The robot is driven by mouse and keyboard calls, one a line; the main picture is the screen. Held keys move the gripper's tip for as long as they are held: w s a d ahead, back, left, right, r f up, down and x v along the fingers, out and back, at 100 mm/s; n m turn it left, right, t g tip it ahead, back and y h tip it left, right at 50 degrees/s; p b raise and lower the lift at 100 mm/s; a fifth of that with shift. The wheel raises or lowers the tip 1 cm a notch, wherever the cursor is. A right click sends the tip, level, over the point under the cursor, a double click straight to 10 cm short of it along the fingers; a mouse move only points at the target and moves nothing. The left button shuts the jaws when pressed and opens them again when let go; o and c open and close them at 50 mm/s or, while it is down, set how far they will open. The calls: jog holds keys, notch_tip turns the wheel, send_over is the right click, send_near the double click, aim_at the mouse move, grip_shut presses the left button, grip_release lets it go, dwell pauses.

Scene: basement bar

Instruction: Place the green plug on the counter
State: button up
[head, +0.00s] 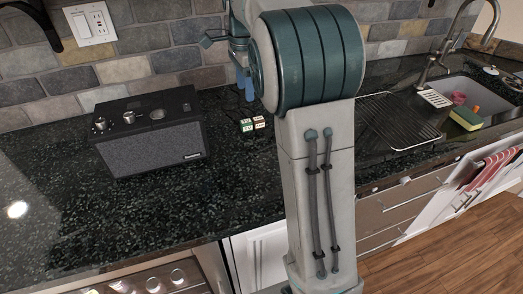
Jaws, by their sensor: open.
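The counter (200,205) is dark speckled stone and runs along the tiled wall. I cannot surely make out a green plug. A small white-and-green block (246,126) stands on the counter beside a small white-and-red one (259,122); they are too small to identify. My gripper (245,90) is partly hidden behind my arm. Its blue fingers point down near the wall, above or behind the small blocks. It is open; whether anything is between the fingers is not clear.
A black speaker or radio (152,140) stands on the counter at left. A wire rack (398,122) lies at right, beside the sink (480,92) with its faucet (432,66) and a yellow-green sponge (466,119). The counter's front left is clear. My arm hides the middle.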

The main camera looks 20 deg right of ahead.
jog(key=s+a+f+n+t, duration=0.1)
jog(key=s+f+n, duration=0.1)
jog(key=s+n, duration=0.3)
jog(key=s+a+f+n+t, duration=0.1)
jog(key=s+f+n, duration=0.2)
jog(key=s, duration=0.9)
jog(key=s+a+f+n, duration=0.1)
jog(key=s+f+n, duration=0.2)
jog(key=s+n, duration=0.6)
jog(key=shift+s+a+f+t, duration=0.15)
jog(key=shift+s+a+t, duration=0.15)
jog(key=shift+s+t, duration=0.1)
jog(key=shift+w, duration=0.1)
jog(key=shift+w+p+v, duration=0.2)
jog(key=shift+p+v, duration=0.65)
